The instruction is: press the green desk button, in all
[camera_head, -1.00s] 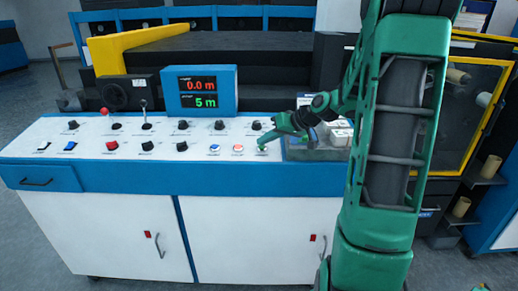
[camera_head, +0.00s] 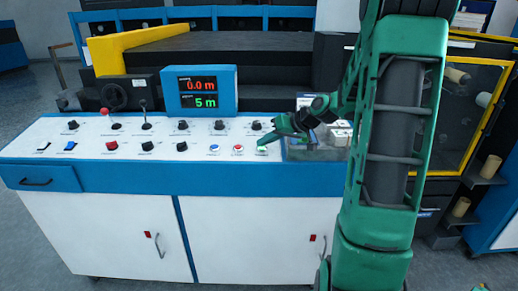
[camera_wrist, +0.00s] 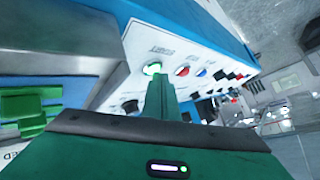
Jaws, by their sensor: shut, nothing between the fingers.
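The green desk button (camera_wrist: 153,69) shows in the wrist view, glowing at the end of the white panel's button row. In the head view it is a small button (camera_head: 262,149) at the right end of the front row, partly covered by my fingertips. My gripper (camera_head: 263,142) is shut and empty, its fingers pointing down and left at the button. In the wrist view the closed fingertips (camera_wrist: 158,79) overlap the near edge of the button. I cannot tell for sure whether they touch it.
A red button (camera_head: 238,149) and a blue button (camera_head: 214,149) sit just left. Several black knobs (camera_head: 183,125) stand behind. A display (camera_head: 200,90) reads 0.0 m and 5 m.

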